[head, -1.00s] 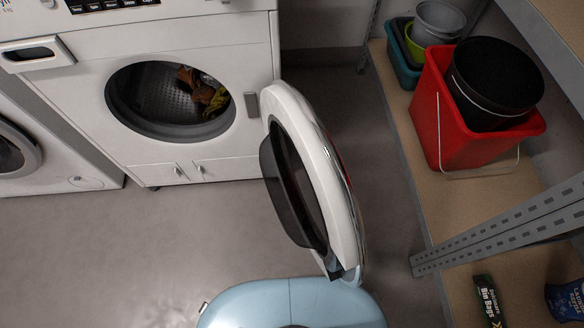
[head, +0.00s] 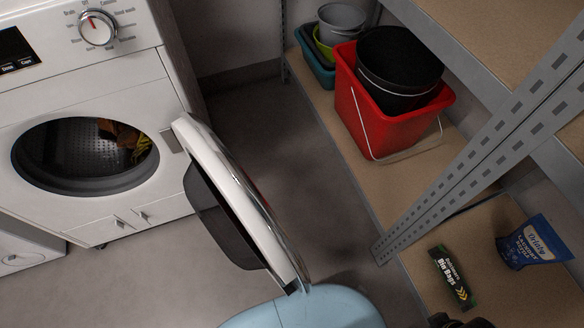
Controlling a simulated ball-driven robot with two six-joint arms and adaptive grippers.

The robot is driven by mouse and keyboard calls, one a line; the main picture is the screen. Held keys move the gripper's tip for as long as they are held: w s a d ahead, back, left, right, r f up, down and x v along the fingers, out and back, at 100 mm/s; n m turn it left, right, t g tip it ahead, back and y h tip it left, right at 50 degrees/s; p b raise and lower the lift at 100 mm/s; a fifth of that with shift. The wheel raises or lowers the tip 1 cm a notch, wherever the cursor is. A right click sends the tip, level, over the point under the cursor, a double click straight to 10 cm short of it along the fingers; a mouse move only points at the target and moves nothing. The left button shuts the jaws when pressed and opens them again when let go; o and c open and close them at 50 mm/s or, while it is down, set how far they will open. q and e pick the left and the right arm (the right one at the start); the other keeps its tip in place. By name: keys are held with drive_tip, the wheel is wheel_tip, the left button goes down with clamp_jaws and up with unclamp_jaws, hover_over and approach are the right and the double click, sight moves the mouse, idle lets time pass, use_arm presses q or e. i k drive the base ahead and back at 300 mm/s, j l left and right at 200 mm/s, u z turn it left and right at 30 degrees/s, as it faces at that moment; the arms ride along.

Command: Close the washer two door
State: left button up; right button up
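The washer (head: 95,85) stands at the left with its front opening (head: 85,155) uncovered. Brown and yellow cloth (head: 125,138) lies inside the drum. Its round door (head: 245,205) is swung wide open, seen nearly edge-on, with a white and chrome rim and a dark glass bowl facing left. A small dark piece shows at the door's lower end; I cannot tell whether it belongs to the door. My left gripper is not in view. A dark rounded part (head: 458,321), seemingly of my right arm, just enters at the bottom edge; its fingers cannot be made out.
My light blue base is below the door. A metal shelf (head: 350,185) on the right holds a red bucket (head: 365,125), a black bucket (head: 400,65), a bin bag box (head: 453,277) and a blue laundry pouch (head: 535,243). Floor (head: 160,270) is clear left of the door.

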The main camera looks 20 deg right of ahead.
sight(228, 215)
drive_tip(key=k+j+z, duration=0.35)
drive_tip(key=j, duration=0.2)
drive_tip(key=k+j+z, duration=0.3)
drive_tip(key=k+j, duration=0.15)
